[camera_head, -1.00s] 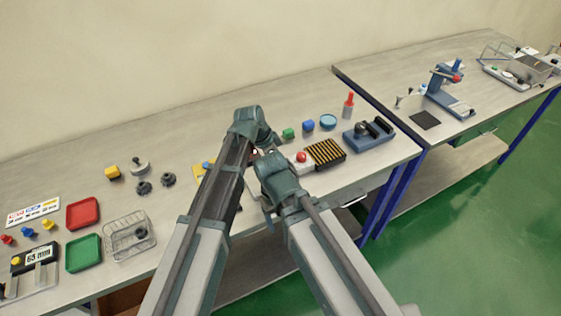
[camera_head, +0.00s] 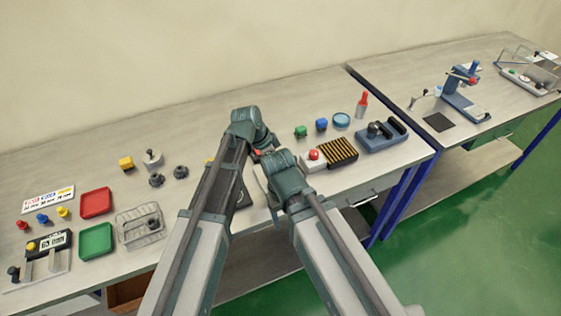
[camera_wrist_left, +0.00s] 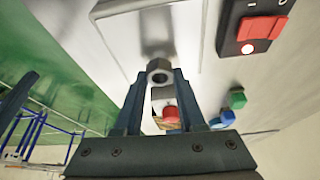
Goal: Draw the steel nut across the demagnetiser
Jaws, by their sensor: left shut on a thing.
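The steel nut (camera_wrist_left: 159,70) is a grey hex nut with a hole. In the left wrist view my left gripper (camera_wrist_left: 157,79) is shut on it, between the two fingertips. A flat silver plate, the demagnetiser (camera_wrist_left: 122,45), lies right by the nut; a blurred dark patch shows on it beyond the nut. I cannot tell whether the nut touches it. Beside it is a black switch box with a red rocker (camera_wrist_left: 264,28) and a lit lamp. In the head view my arms hide the nut, most of the demagnetiser and both sets of fingertips, so my right gripper's jaws do not show.
On the bench in the head view, a red button on a white box (camera_head: 314,155), a black-and-yellow ribbed block (camera_head: 340,151) and a blue fixture (camera_head: 381,136) stand to the right. A red tray (camera_head: 95,203), green tray (camera_head: 95,241) and wire basket (camera_head: 140,228) stand left.

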